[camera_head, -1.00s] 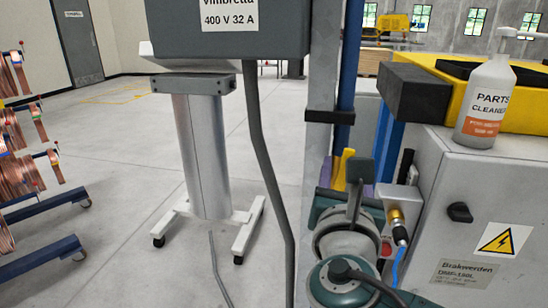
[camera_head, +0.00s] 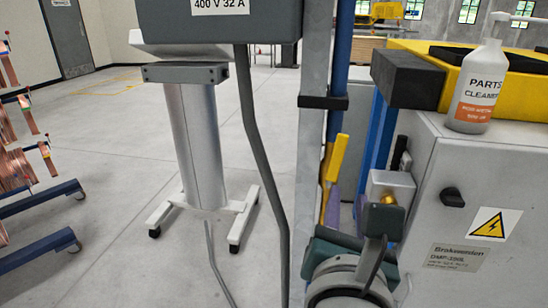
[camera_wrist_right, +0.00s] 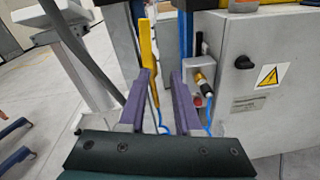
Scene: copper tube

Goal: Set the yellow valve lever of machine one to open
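The yellow valve lever (camera_head: 337,158) stands roughly upright beside the blue pipe (camera_head: 339,75), left of the grey machine cabinet. Its lower part is near a purple finger of my right gripper (camera_head: 344,200). In the right wrist view the lever (camera_wrist_right: 147,45) rises beyond the purple fingertips, closest to the left finger, and its lower end shows in the gap between the fingers. My right gripper (camera_wrist_right: 162,76) is open. I cannot tell whether a finger touches the lever. My left gripper is not in view.
The grey cabinet (camera_head: 475,200) with a black knob stands close on the right. A parts cleaner bottle (camera_head: 475,90) stands on top. A grey post (camera_head: 310,150) and a hanging cable (camera_head: 262,150) are left of the lever. Open floor lies further left.

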